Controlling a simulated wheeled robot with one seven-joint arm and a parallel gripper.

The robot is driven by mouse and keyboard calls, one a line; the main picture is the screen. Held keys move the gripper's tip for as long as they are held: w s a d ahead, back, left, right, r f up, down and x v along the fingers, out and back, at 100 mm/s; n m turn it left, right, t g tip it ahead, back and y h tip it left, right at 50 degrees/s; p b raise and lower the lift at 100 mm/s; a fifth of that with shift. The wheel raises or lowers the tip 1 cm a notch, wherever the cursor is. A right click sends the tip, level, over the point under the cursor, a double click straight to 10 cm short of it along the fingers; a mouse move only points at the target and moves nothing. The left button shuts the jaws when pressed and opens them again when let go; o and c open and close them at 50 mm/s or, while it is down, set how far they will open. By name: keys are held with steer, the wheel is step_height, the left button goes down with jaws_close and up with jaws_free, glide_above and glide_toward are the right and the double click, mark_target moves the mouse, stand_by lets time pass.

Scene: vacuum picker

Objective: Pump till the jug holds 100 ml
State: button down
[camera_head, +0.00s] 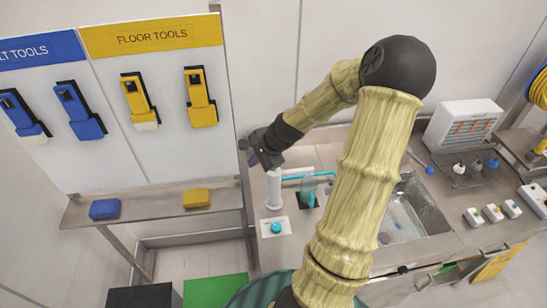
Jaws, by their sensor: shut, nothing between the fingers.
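A white upright cylinder (273,188), which looks like the pump, stands on the steel counter (297,248). To its right is a small translucent blue-green vessel (308,187), which looks like the jug, over a dark patch. A thin blue tube (297,177) runs between the two. The level in the jug and any marks are too small to read. My gripper (257,161) is shut and empty, at the top of the white cylinder. I cannot tell whether it touches the cylinder. My arm hides part of the counter to the right.
A white plate with a round teal knob (276,228) sits in front of the pump. A sink (403,215) is right of my arm. A drying rack (466,168) and a white box (462,125) stand farther right. A tool board (150,90) stands left, above a shelf with blue and yellow blocks.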

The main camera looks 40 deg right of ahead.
steer(key=s+a+f+n+g+h+b, duration=0.2)
steer(key=s+a+n+b, duration=0.5)
steer(key=s+a+n, duration=0.7)
steer(key=a+n+g, duration=0.1)
steer(key=a+n, duration=0.1)
steer(key=n, duration=0.2)
steer(key=shift+s+f+h, duration=0.2)
steer(key=shift+f+h, duration=0.1)
steer(key=shift+h, duration=0.1)
